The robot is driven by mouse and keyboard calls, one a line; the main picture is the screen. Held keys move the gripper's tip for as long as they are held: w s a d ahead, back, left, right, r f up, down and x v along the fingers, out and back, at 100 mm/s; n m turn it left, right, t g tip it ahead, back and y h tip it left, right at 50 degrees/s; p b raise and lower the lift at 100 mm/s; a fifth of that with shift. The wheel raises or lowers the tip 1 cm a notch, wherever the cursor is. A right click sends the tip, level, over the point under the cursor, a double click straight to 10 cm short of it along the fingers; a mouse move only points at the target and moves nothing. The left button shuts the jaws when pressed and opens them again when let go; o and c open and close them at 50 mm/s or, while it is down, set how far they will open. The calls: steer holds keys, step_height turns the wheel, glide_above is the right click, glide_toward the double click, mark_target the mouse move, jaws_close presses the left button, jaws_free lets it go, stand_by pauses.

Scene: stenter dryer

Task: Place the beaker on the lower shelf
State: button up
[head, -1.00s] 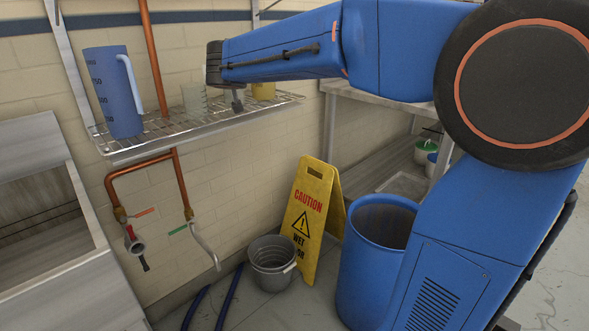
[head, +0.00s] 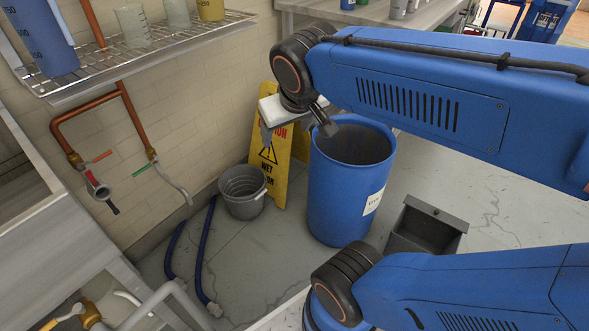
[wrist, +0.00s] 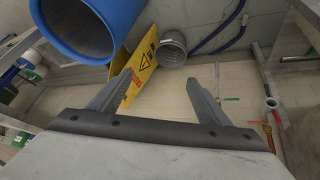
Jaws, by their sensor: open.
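A wire shelf (head: 150,48) on the wall at the upper left holds a clear beaker (head: 132,25) and, to its right, a second clear vessel (head: 177,13) cut by the picture's top edge. Both stand upright; I cannot tell which one is the task's beaker. My gripper (head: 296,128) is well to the right of the shelf and below it, in front of the yellow caution sign. In the wrist view my gripper (wrist: 160,86) is open, with nothing between the fingers. No beaker is visible in that view.
A blue graduated jug (head: 40,38) and a yellow container (head: 211,9) share the wire shelf. A caution sign (head: 281,165), a blue barrel (head: 347,190) and a grey bucket (head: 242,192) stand below. Copper pipes (head: 100,115) run under the shelf.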

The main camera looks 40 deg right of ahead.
steer(key=s+a+f+n+g+y, duration=0.1)
steer(key=s+a+f+y, duration=0.1)
steer(key=s+f, duration=0.3)
steer(key=s+a, duration=0.1)
steer(key=s, duration=0.1)
steer(key=shift+s+a+f, duration=0.15)
steer(key=shift+s+f, duration=0.1)
steer(key=shift+s, duration=0.1)
